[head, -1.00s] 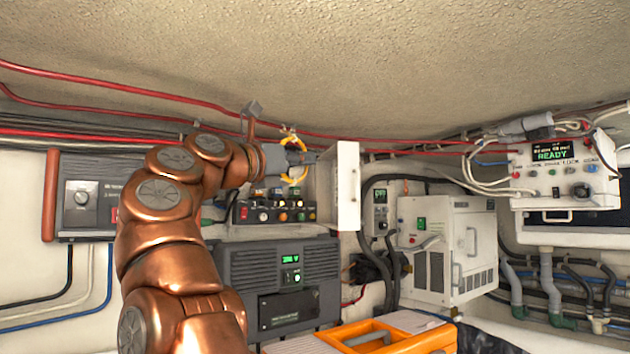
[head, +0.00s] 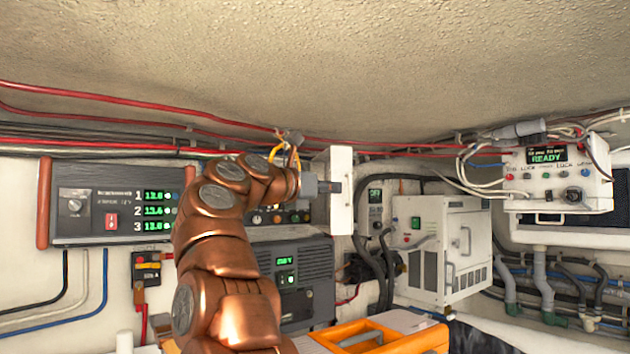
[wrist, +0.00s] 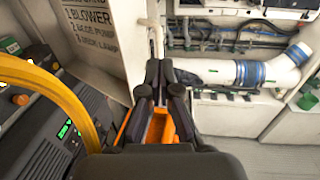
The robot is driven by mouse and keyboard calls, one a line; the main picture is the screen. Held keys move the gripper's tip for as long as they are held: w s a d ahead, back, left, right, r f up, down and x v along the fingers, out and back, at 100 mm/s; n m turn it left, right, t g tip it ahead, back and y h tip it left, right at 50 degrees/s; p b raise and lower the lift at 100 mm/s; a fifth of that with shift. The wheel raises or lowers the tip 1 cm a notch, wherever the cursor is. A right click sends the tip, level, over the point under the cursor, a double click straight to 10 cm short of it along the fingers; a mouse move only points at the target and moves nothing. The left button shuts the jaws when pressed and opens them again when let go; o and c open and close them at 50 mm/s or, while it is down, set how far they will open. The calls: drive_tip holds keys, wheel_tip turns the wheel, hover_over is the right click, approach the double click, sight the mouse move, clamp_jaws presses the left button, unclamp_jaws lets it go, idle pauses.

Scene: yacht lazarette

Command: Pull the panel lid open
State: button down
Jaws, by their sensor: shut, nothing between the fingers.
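The white panel lid (head: 341,190) stands out from the wall in the head view, with a small handle on the face toward me. In the wrist view its labelled face (wrist: 108,45) reads blower, pump and deck lamp lines. In the wrist view the dark fingers (wrist: 165,72) are together and empty, close by the lid's edge. I cannot tell if they touch it. The switch panel (head: 268,217) behind my arm is mostly hidden.
A yellow cable loop (wrist: 60,95) passes close to my gripper. An orange case (head: 380,338) lies below. A white cabinet (head: 445,250) and a control box (head: 556,170) are at the right. Red cables (head: 140,116) run above my arm.

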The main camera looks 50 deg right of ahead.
drive_tip(key=shift+s+d+p, duration=0.2)
drive_tip(key=shift+d+p, duration=0.35)
drive_tip(key=shift+d, duration=1.2)
